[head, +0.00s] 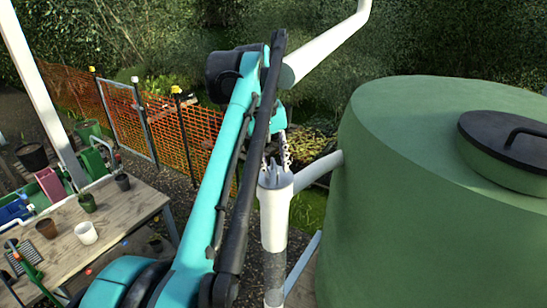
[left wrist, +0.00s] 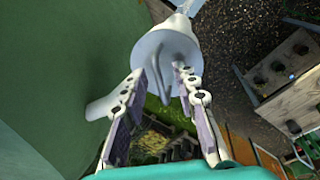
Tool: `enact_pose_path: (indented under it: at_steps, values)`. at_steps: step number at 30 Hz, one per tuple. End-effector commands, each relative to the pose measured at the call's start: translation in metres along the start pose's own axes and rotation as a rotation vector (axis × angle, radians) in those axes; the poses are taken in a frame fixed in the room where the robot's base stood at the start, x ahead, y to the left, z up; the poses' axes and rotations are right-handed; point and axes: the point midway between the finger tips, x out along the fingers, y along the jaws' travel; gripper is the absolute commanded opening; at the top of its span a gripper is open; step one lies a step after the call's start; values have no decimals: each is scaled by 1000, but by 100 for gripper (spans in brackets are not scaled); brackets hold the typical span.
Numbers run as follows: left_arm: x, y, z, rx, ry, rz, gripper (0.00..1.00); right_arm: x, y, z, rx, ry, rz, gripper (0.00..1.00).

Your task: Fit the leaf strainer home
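My left gripper (head: 277,160) is just above the mouth of an upright white pipe fitting (head: 275,205). In the left wrist view the two fingers (left wrist: 161,78) are apart. Between and beyond them is a pale grey round piece with upright fins, which I take to be the leaf strainer (left wrist: 168,45). It lies at the mouth of the fitting; I cannot tell how deep it sits. I see no clear contact between the fingers and the fins. In the head view the fingers and arm partly hide the strainer. My right gripper is in neither view.
A large green tank (head: 420,190) with a dark lid stands right of the fitting, joined by a white side pipe (head: 318,168). A white downpipe (head: 330,45) slants overhead near my wrist. A wooden bench (head: 125,210) with pots stands at left, before an orange mesh fence (head: 200,135).

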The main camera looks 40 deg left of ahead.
Motion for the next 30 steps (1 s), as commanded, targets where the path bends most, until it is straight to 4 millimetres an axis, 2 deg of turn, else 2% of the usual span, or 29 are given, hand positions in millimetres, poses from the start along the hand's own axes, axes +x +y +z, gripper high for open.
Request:
enact_pose_path:
  at_steps: [5,12,18,24,30]
  values:
    - [-20,0,0,-1,0,0,29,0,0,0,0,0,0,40]
    - [-72,0,-1,-1,0,0,29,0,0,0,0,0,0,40]
    - [-103,0,-1,-1,0,0,29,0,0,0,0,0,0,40]
    - [-117,0,0,-1,0,0,29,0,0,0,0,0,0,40]
    - [-119,0,0,0,0,0,29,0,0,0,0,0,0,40]
